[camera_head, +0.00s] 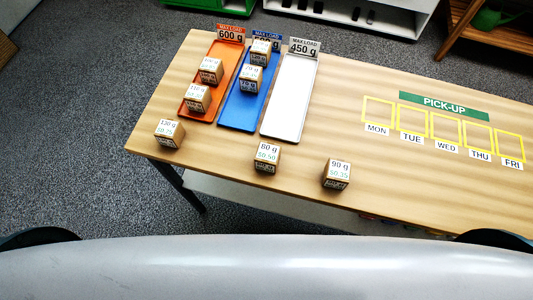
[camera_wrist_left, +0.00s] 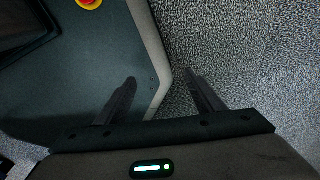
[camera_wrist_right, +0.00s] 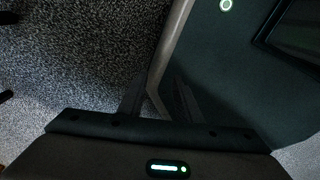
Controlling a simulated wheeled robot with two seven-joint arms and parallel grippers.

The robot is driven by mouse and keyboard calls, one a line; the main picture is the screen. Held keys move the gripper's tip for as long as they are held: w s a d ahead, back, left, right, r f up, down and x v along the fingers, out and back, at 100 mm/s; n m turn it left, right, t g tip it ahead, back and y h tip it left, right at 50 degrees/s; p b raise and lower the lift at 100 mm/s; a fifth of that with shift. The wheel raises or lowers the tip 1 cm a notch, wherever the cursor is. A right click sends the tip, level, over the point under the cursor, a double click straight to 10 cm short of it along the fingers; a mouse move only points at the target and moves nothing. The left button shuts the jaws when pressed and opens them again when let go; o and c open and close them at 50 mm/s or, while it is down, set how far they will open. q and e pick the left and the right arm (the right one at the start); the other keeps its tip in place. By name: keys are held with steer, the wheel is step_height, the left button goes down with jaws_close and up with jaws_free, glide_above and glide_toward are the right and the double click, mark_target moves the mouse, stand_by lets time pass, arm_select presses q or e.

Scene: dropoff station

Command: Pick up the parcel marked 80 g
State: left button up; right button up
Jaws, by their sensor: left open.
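The parcel marked 80 g (camera_head: 266,158) is a small brown box with a white top label. It stands near the front edge of the table (camera_head: 225,165), below the white tray and apart from the other parcels. My left gripper (camera_wrist_left: 166,85) shows in the left wrist view with its fingers spread and nothing between them, over my base and the floor. My right gripper (camera_wrist_right: 162,85) shows in the right wrist view, its dark fingers apart and empty over my base and the floor. Neither gripper is near the table, and the head view shows neither.
Parcels marked 120 g (camera_head: 169,134) and 90 g (camera_head: 337,174) stand along the front. The orange tray (camera_head: 229,54) and blue tray (camera_head: 238,112) hold parcels; the white tray (camera_head: 290,95) is empty. Yellow day frames (camera_head: 445,125) lie at right. Bare wood surrounds the 80 g parcel.

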steer(key=shift+w+f+b, duration=0.3)
steer(key=shift+w+b, duration=0.05)
steer(key=shift+w, duration=0.15)
steer(key=shift+w+f+b, duration=0.3)
steer(key=shift+w, duration=0.2)
steer(key=shift+s, duration=0.1)
